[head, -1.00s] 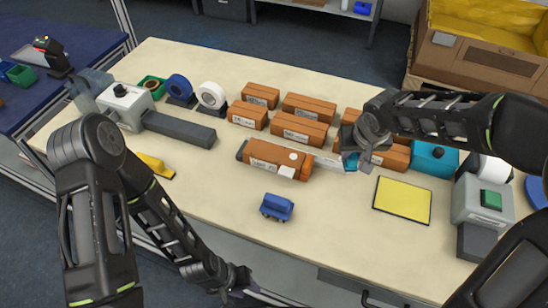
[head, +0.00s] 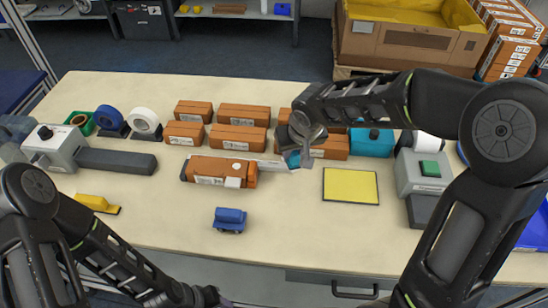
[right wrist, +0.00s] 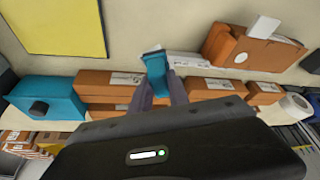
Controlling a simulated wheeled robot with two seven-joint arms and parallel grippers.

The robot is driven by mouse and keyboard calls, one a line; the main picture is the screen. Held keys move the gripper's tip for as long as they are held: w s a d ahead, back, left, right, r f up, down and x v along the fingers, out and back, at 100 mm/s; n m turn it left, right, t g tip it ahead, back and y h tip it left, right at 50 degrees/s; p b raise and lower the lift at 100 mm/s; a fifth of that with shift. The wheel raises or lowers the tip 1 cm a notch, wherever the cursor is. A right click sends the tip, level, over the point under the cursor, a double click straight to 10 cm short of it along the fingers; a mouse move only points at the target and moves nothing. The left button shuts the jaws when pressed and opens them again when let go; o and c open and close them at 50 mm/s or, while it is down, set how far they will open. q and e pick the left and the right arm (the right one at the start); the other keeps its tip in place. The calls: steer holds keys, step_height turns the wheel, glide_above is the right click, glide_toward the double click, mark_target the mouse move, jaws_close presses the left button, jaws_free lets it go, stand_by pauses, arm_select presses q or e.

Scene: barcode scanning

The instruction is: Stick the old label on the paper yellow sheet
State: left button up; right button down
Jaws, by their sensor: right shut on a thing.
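The yellow paper sheet (head: 350,186) lies flat on the table, right of centre; in the right wrist view it fills the top left (right wrist: 55,25). My right gripper (head: 298,158) is shut on a small teal object (right wrist: 155,66), above the table between the orange box (head: 205,171) and the sheet. The box has a round white sticker and a white label (head: 233,182); in the right wrist view this label (right wrist: 263,27) juts past the box edge. I cannot tell how firmly it is attached. My left gripper (head: 212,297) is at the bottom edge, its fingers cut off.
Several orange boxes (head: 238,138) and a teal box (head: 371,142) stand behind. A white strip (head: 273,167) lies beside the gripper. A blue toy-like object (head: 230,219) sits in front, a grey device (head: 424,175) at the right. Table around the sheet's front is clear.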

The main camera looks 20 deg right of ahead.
stand_by(0.3)
steer(key=d+m, duration=0.1)
steer(key=d, duration=0.2)
steer(key=s+d+m, duration=0.1)
steer(key=d, duration=0.3)
steer(key=d+f+m+h, duration=0.1)
steer(key=d, duration=0.2)
steer(key=shift+s+d, duration=0.3)
steer(key=shift+s, duration=0.05)
steer(key=s+d, duration=0.2)
steer(key=d, duration=0.2)
steer(key=shift+s+d, duration=0.4)
steer(key=shift+s+d+r+n+y, duration=0.25)
steer(key=shift+s+d+n+y, duration=0.15)
steer(key=shift+s+d+n, duration=0.75)
steer(key=shift+s+d+r+n+y, duration=0.15)
steer(key=shift+s+n+y, duration=0.1)
steer(key=shift+n, duration=0.35)
steer(key=shift+s+a+r+n+y, duration=0.15)
steer(key=shift+n+y, duration=0.1)
steer(key=shift+n, duration=0.3)
steer(key=shift+s+a+r+n+g+y, duration=0.1)
steer(key=shift+a+r+n+g+y, duration=0.3)
steer(key=shift+n, duration=1.05)
steer(key=shift+a+r+n+g+y, duration=0.2)
steer(key=shift+a+n+y, duration=0.4)
steer(key=shift+n, duration=0.9)
steer(key=shift+s+a+r+n+g+y, duration=0.15)
steer(key=shift+a+r+n+y, duration=0.3)
steer(key=shift+n, duration=1)
